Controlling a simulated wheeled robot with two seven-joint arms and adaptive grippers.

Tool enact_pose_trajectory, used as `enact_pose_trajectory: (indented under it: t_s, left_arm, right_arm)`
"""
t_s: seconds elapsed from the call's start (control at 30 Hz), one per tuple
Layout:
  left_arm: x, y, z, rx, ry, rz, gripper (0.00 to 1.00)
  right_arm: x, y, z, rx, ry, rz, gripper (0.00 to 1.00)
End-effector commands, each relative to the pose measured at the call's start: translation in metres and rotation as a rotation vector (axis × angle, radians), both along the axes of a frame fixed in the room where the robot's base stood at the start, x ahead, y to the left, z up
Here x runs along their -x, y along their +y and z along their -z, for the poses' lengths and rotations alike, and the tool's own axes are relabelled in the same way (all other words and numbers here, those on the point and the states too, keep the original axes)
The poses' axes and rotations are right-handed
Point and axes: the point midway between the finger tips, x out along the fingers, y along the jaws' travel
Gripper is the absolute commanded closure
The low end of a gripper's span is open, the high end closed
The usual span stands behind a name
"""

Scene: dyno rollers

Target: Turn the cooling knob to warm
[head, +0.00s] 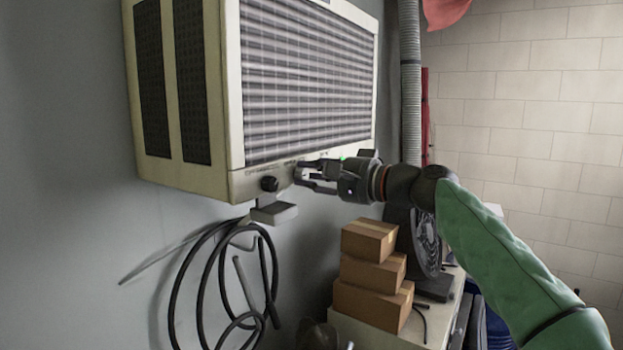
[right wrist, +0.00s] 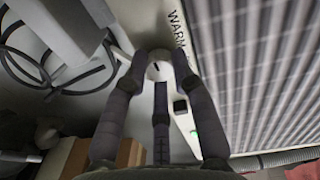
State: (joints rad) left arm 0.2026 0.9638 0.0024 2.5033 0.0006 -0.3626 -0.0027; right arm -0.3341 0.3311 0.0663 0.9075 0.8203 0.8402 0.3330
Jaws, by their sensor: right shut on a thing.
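A cream cooling unit (head: 229,120) with a slatted grille hangs on the wall. My right gripper (head: 302,173) reaches its lower front edge from the right. In the right wrist view, the fingers of my right gripper (right wrist: 160,68) are closed around a white round knob (right wrist: 159,70) with a dark mark on its face. The word WARM (right wrist: 178,28) is printed beside the knob, partly cut by a finger. In the head view the fingers mostly hide the knob. My left gripper does not show.
A green light (right wrist: 194,134) and a dark switch (right wrist: 180,106) sit near the knob. A grey box (head: 274,212) hangs below the unit, with black cables (head: 176,290) looped on the wall. Stacked cardboard boxes (head: 368,240) and a dark fan (head: 427,245) stand below my right arm.

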Motion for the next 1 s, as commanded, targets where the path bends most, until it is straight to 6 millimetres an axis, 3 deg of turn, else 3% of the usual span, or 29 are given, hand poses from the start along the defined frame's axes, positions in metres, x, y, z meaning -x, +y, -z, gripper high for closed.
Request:
enact_pose_trajectory:
  t_s: [0.47,0.5,0.57,0.6,1.0]
  left_arm:
    - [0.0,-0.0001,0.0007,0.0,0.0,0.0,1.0]
    - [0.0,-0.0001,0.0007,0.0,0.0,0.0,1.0]
    - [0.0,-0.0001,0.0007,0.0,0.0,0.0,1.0]
    - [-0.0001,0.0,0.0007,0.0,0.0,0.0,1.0]
    - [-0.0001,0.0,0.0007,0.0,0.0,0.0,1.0]
  right_arm:
    - [-0.0003,0.0006,0.0012,0.01,-0.01,-0.001,1.0]
    - [-0.0004,0.0005,0.0012,0.01,-0.01,-0.001,0.71]
    - [-0.0004,0.0005,0.0012,0.01,-0.01,-0.001,0.54]
    - [-0.0003,0.0005,0.0011,0.01,-0.01,-0.001,0.5]
    - [0.0022,-0.0038,-0.0004,0.008,-0.012,0.001,0.5]
